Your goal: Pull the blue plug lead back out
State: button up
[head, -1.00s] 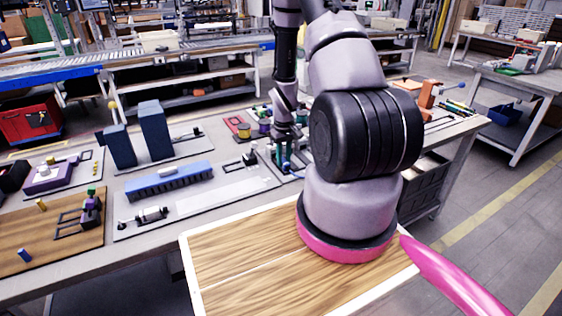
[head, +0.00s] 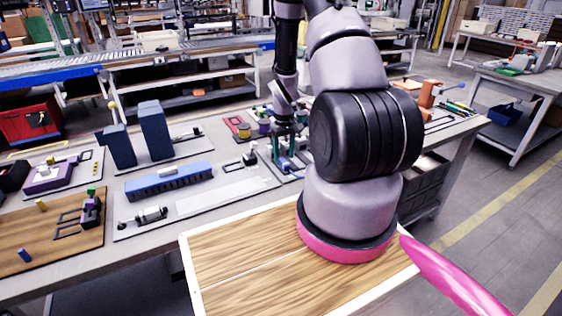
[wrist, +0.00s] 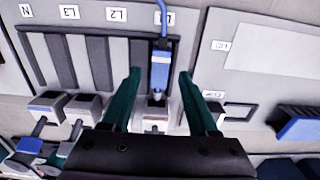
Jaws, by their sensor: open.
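The blue plug (wrist: 159,70) is in the wrist view, with its blue lead (wrist: 163,18) running up past the label row. Its metal end meets a pale socket block (wrist: 156,112) below it; how deep it sits is not clear. My gripper (wrist: 159,76) is open, one teal finger on each side of the plug, with gaps showing on both sides. In the head view my gripper (head: 287,140) is over the board at the bench's right part, partly hidden by my arm. A small blue piece shows under it there, too small to identify.
Dark slots (wrist: 60,60) lie left of the plug under labels N, L3 and L2. Several similar socket blocks (wrist: 82,107) stand at lower left. A blue-faced block (wrist: 300,122) is at right. A blue ribbed bar (head: 168,182) lies on the bench left of my gripper.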

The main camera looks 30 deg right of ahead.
jog(key=shift+r, duration=2.35)
